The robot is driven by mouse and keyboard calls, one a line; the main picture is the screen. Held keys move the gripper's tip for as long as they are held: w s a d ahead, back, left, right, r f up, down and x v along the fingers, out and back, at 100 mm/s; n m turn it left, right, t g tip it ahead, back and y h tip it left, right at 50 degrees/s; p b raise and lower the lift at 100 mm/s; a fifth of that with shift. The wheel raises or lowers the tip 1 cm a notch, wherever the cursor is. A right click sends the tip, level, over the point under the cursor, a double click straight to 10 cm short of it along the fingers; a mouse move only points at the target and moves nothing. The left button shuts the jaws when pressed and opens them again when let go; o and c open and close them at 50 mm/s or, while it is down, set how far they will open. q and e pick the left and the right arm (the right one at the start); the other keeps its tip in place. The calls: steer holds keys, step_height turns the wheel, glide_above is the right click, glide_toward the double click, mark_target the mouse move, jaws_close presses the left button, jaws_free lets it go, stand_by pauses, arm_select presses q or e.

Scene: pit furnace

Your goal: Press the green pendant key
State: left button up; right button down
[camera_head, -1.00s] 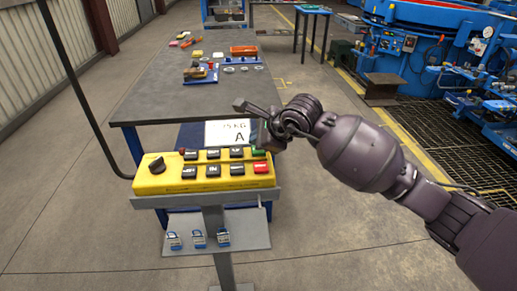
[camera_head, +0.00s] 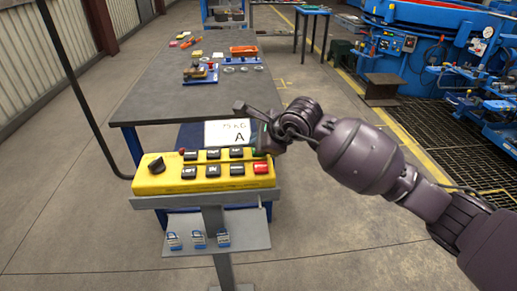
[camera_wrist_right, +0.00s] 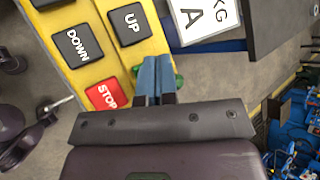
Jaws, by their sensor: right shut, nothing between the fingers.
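The yellow pendant box (camera_head: 143,182) sits on a grey stand, with two rows of mostly black keys. The green key (camera_wrist_right: 179,79) is at the pendant's edge, largely covered by my right gripper; only green edges show on both sides of the fingers. My right gripper (camera_wrist_right: 156,62) is shut and empty, its blue-grey fingertips over the green key. Whether they touch it I cannot tell. In the head view the right gripper (camera_head: 262,148) comes down at the box's right end. The red STOP key (camera_wrist_right: 103,95) is beside it. My left gripper is not in view.
The black UP key (camera_wrist_right: 130,25) and DOWN key (camera_wrist_right: 72,48) lie close by. A white sign (camera_head: 228,133) stands behind the pendant. A grey worktable (camera_head: 165,98) extends behind. Blue padlocks (camera_head: 198,240) hang below. A black cable (camera_head: 75,85) rises at left.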

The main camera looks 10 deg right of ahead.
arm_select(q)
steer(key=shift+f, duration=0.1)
arm_select(e)
steer(key=shift+f, duration=0.3)
stand_by(0.4)
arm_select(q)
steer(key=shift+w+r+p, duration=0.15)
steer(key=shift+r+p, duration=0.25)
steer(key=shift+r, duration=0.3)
arm_select(e)
steer(key=shift+r, duration=0.95)
steer(key=shift+r+p, duration=1.15)
steer(key=shift+r, duration=1.4)
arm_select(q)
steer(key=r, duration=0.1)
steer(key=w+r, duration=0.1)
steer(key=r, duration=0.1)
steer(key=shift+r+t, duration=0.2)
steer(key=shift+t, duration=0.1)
arm_select(e)
steer(key=shift+f, duration=0.1)
